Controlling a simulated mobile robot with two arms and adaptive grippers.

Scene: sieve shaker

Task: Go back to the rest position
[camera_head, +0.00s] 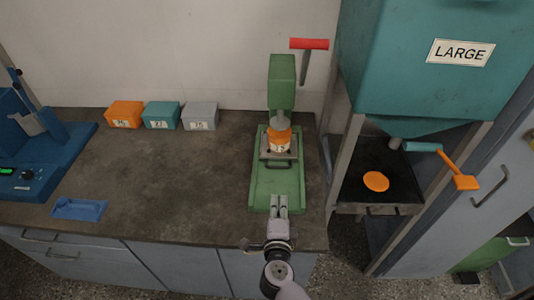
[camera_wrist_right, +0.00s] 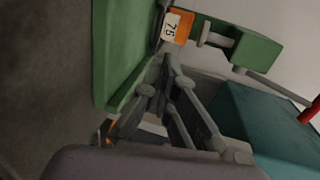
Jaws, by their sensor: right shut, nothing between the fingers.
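My right gripper (camera_head: 279,204) is at the front edge of the green press in the head view, with its fingers shut and empty. It also shows in the right wrist view (camera_wrist_right: 170,65). The green press (camera_head: 262,188) stands on the dark counter, with a red-handled lever (camera_head: 309,44) at its top. An orange container (camera_head: 281,138) with a white label sits under the press head, apart from my fingers. In the right wrist view this labelled container (camera_wrist_right: 178,27) lies beyond the fingertips. My left gripper is not in view.
Orange (camera_head: 124,114), teal (camera_head: 161,115) and grey (camera_head: 199,116) boxes stand at the back of the counter (camera_head: 180,180). A blue device (camera_head: 45,150) is at the left. The teal hopper marked LARGE (camera_head: 430,85) stands at the right, with an orange disc (camera_head: 375,181) on the tray below.

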